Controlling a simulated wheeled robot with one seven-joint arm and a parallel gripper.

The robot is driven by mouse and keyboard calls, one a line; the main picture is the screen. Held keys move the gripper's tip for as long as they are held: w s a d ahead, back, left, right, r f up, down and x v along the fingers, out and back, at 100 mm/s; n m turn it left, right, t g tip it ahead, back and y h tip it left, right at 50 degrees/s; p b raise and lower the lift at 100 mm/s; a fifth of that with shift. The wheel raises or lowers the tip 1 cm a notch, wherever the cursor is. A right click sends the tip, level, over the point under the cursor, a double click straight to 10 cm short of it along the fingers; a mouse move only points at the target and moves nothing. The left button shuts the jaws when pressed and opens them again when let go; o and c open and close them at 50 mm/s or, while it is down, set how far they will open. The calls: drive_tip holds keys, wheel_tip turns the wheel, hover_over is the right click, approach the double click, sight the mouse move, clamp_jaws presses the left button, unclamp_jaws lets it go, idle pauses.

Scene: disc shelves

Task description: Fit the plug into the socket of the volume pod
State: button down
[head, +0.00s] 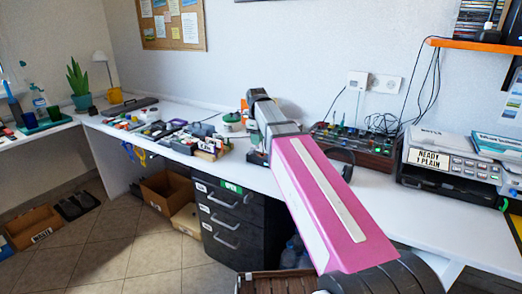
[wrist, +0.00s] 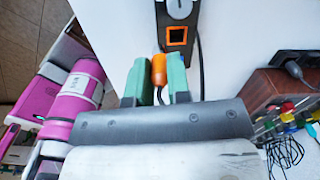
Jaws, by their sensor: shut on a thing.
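In the wrist view my gripper (wrist: 159,74) has two green fingers shut on an orange plug (wrist: 158,66). The plug's far end points toward the top of the picture. A dark volume pod (wrist: 163,20) lies on the white desk beyond the fingertips, with a pale round knob. Its socket (wrist: 177,36) is a dark square with an orange rim. The plug appears apart from the socket, below and a little left of it in the picture. The depth between them is hard to judge. In the head view my pink arm hides much of this spot.
A wooden-sided box with knobs and cables (head: 352,145) stands to the right on the desk (head: 385,205). A dark cable (wrist: 201,72) runs beside the right finger. Several small items (head: 165,128) lie to the left. A printer (head: 450,165) stands far right.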

drive_tip(key=shift+w+d+f, duration=0.7)
drive_tip(key=shift+d+f, duration=0.05)
drive_tip(key=shift+d, duration=0.15)
drive_tip(key=shift+f, duration=1.95)
drive_tip(key=shift+f, duration=0.1)
drive_tip(key=c, duration=1.1)
unclamp_jaws()
wheel_tip(320, 180, up, 12)
drive_tip(key=shift+r, duration=0.1)
drive_tip(key=shift+s, duration=0.1)
